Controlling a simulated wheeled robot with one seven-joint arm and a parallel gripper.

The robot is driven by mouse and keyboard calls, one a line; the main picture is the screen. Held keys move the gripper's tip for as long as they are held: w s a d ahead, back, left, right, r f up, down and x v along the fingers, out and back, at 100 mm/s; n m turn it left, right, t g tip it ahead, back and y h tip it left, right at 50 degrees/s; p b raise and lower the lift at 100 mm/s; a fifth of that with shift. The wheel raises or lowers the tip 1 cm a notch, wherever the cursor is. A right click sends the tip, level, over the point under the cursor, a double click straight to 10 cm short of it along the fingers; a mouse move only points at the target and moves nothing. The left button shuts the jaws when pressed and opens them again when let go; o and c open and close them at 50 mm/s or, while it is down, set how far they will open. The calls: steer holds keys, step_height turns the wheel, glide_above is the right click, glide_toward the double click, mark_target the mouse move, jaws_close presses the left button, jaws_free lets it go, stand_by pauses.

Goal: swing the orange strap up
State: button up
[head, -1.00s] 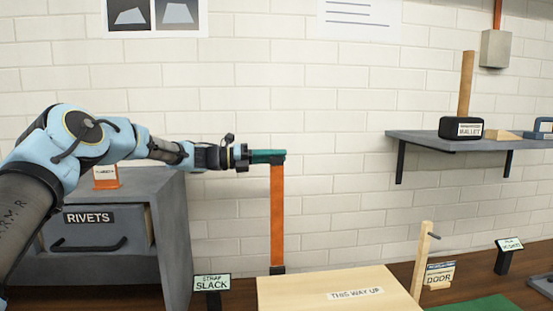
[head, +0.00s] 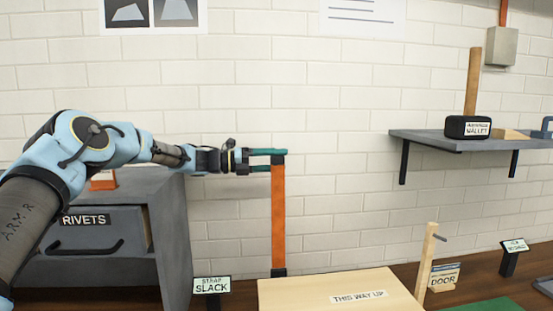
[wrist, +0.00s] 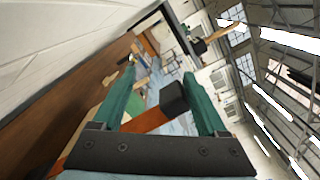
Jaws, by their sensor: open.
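The orange strap (head: 278,215) stands upright from a dark base near the bench, in front of the white brick wall. My gripper (head: 268,160) is level at its top end, with its teal fingers apart, one above the other. In the wrist view the fingers are spread wide, and the orange strap (wrist: 148,120) runs slantwise between them to a dark block (wrist: 174,97). I see no finger clamped on the strap; whether one touches it I cannot tell. The fingers partly hide the strap's top in the head view.
A pale wooden box (head: 330,290) marked THIS WAY UP lies low to the right of the strap. The grey RIVETS cabinet (head: 172,235) is below my arm. A wall shelf (head: 440,142) with a mallet is at right.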

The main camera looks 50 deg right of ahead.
steer(key=shift+o, duration=0.8)
steer(key=shift+f, duration=0.45)
steer(key=shift+r, duration=0.15)
step_height(320, 180, up, 10)
steer(key=b, duration=0.3)
steer(key=shift+r, duration=0.2)
